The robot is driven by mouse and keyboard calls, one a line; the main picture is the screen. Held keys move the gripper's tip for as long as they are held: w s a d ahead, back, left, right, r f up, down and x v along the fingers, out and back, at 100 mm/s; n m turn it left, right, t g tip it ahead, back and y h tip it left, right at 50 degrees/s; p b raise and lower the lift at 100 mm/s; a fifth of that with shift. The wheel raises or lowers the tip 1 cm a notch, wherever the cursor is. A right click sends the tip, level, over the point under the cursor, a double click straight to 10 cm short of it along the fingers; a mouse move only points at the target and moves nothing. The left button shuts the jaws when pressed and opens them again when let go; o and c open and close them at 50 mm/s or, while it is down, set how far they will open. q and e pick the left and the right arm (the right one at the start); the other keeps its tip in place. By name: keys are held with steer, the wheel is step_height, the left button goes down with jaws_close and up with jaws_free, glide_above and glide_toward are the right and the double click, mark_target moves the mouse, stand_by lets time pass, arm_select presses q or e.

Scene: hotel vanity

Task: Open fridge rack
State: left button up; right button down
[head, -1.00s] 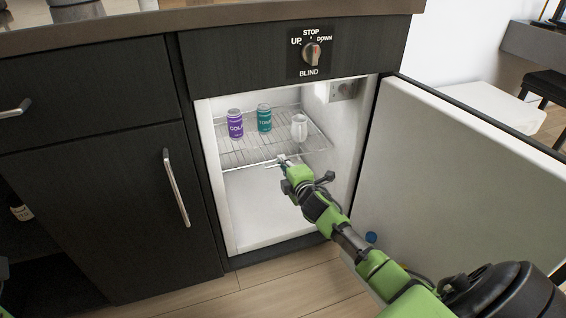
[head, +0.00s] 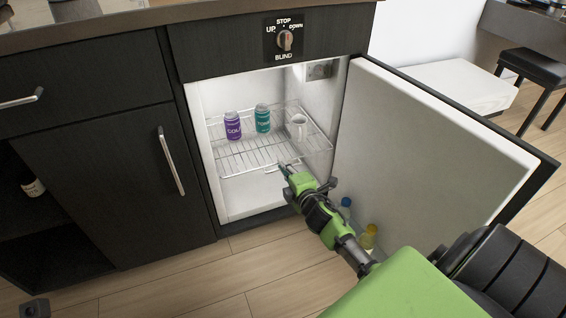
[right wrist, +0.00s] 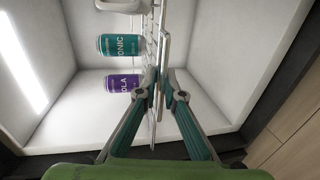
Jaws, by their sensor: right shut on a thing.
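The wire fridge rack (head: 250,160) is in the open fridge and juts forward towards the opening. My right gripper (head: 284,167) is shut on the rack's front edge. In the right wrist view, the fingertips (right wrist: 160,93) meet at the rack's front wire, with the tonic can (right wrist: 121,45) and cola can (right wrist: 122,83) beyond. A small dark part at the head view's lower left corner may be my left gripper (head: 35,309); its jaws cannot be made out.
The fridge door (head: 430,140) stands wide open on the right. A yellow bottle (head: 369,238) and a blue-capped one (head: 346,205) stand low beside it. A closed cabinet with a bar handle (head: 171,162) is on the left. The floor in front is clear.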

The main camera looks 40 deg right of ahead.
steer(key=shift+s+a+f, duration=0.1)
steer(key=shift+s+f, duration=0.1)
steer(key=shift+f, duration=0.25)
steer(key=c, duration=2.3)
jaws_free()
steer(key=shift+w, duration=0.1)
steer(key=shift+r, duration=0.15)
steer(key=v, duration=1.2)
steer(key=shift+w, duration=0.1)
